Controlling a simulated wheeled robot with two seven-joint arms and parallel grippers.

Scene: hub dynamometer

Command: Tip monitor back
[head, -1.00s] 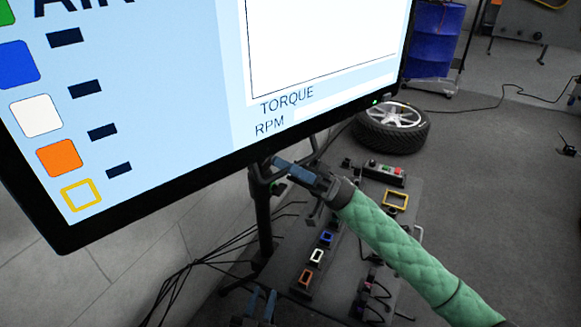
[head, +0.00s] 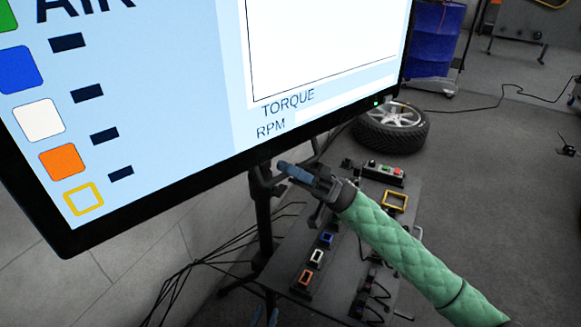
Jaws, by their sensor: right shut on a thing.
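The large monitor (head: 210,130) with a light blue screen and black bezel fills the upper left. It leans on a dark stand (head: 264,215). A dark curved handle bar (head: 256,184) shows under its lower edge. My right gripper (head: 288,168), on the green padded arm, is just below the lower bezel, shut on the handle bar; the fingers hide the exact contact. My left gripper (head: 264,316) barely shows at the bottom edge, its blue fingertips apart and seemingly empty, well below the monitor.
A low dark table (head: 345,235) below the monitor carries small coloured frames and a button box (head: 384,172). A wheel (head: 392,127) lies on the floor behind it, near a blue drum (head: 436,40). Black cables (head: 190,270) run at lower left. Floor at right is mostly clear.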

